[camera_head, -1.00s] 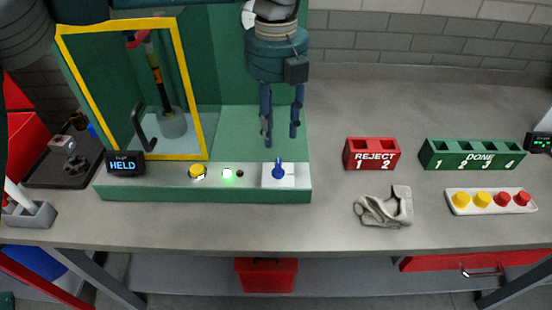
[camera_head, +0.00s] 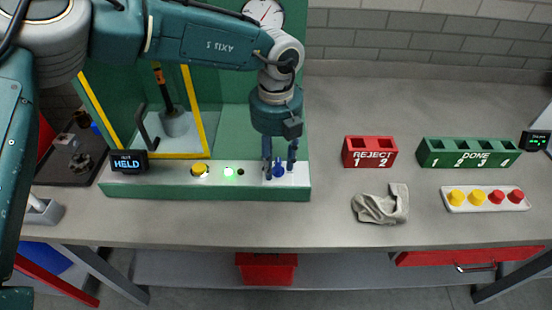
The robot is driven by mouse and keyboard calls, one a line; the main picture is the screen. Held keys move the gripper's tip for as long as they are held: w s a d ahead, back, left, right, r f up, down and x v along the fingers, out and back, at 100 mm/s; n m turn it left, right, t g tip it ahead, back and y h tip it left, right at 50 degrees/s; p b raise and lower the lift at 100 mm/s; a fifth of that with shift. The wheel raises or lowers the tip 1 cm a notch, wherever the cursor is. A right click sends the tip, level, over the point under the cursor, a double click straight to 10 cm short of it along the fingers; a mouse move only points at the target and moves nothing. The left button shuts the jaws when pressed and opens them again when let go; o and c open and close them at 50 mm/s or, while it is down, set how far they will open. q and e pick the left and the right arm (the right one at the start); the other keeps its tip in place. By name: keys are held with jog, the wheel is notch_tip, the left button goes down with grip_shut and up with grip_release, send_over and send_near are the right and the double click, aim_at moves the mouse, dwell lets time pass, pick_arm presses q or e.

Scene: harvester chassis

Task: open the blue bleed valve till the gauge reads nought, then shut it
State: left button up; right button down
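The blue bleed valve (camera_head: 279,171) is a small knob on a white plate at the right end of the green rig's front ledge. My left gripper (camera_head: 279,172) points down over it, fingers apart, one on each side of the knob. I cannot tell whether they touch it. The gauge (camera_head: 263,11), a round white dial with some red, shows at the top edge behind my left arm. Its reading is too small to make out. A display (camera_head: 129,162) on the ledge reads HELD. My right gripper is not in view.
The ledge also holds a yellow button (camera_head: 199,169) and a lit green lamp (camera_head: 228,171). A yellow-framed guard (camera_head: 198,110) stands behind it. To the right are a red REJECT block (camera_head: 369,153), a green DONE block (camera_head: 468,155), a crumpled cloth (camera_head: 381,205) and a tray of caps (camera_head: 485,198).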

pick_arm(q)
jog(key=shift+c, duration=0.3)
grip_shut()
